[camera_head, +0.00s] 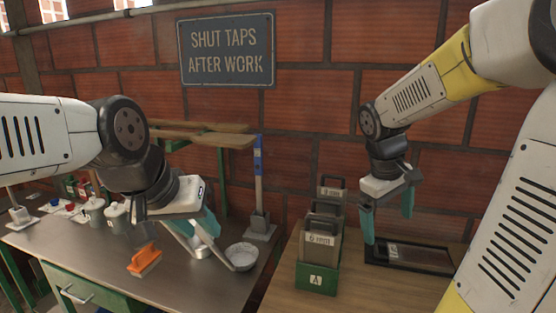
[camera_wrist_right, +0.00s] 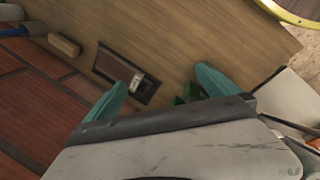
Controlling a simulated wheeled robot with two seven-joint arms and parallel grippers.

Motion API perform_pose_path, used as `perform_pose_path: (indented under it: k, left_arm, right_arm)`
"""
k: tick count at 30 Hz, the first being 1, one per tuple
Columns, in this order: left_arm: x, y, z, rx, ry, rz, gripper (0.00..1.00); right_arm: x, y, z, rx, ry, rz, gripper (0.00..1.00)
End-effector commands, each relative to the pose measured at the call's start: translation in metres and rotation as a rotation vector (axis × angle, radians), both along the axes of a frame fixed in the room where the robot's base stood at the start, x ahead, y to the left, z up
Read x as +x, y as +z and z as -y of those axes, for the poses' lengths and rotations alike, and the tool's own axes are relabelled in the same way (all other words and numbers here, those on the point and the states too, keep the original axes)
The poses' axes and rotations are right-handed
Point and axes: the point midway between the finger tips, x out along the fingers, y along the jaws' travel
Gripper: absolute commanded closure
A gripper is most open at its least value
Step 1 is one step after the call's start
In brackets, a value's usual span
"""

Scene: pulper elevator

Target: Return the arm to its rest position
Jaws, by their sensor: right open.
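My right gripper (camera_head: 388,217) is open, with its two teal fingers apart and nothing between them. It hangs over the right-hand wooden table, above a dark-rimmed tray (camera_head: 440,268). In the right wrist view the open right gripper (camera_wrist_right: 160,92) has the tray (camera_wrist_right: 104,68) beyond its fingers. My right arm is bent, coming in from the upper right. My left gripper (camera_head: 178,222) is over the left bench, with one teal finger clearly seen. Its other finger is unclear, so its opening cannot be judged.
An orange brush (camera_head: 145,260) and a metal bowl (camera_head: 241,256) are on the left bench. A green crate (camera_head: 317,280) marked A, holding grey handled plates (camera_head: 322,240), stands left of the right gripper. A brick wall (camera_head: 310,110) with a sign (camera_head: 226,50) is behind.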

Motion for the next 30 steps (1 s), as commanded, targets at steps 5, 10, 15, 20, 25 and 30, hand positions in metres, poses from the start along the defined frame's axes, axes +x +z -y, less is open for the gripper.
perform_pose_path:
  k: [5,10,15,20,25,30]
  left_arm:
    - [0.0,0.0,0.0,0.0,0.0,0.0,0.64]
    - [0.0,0.0,0.0,0.0,0.0,0.0,0.64]
    - [0.0,0.0,0.0,0.0,0.0,0.0,0.64]
    - [0.0,0.0,0.0,0.0,0.0,0.0,0.64]
    - [0.0,0.0,0.0,0.0,0.0,0.0,0.64]
    - [0.0,0.0,0.0,0.0,0.0,0.0,0.64]
  right_arm:
    - [-0.038,0.026,-0.04,0.177,-0.112,0.174,0.0]
    - [-0.07,0.042,-0.074,0.349,-0.213,0.315,0.0]
    - [-0.091,0.052,-0.096,0.479,-0.286,0.408,0.0]
    - [-0.1,0.055,-0.106,0.536,-0.317,0.442,0.0]
    - [-0.1,0.055,-0.106,0.542,-0.32,0.445,0.0]
    - [-0.1,0.055,-0.106,0.542,-0.32,0.445,0.0]
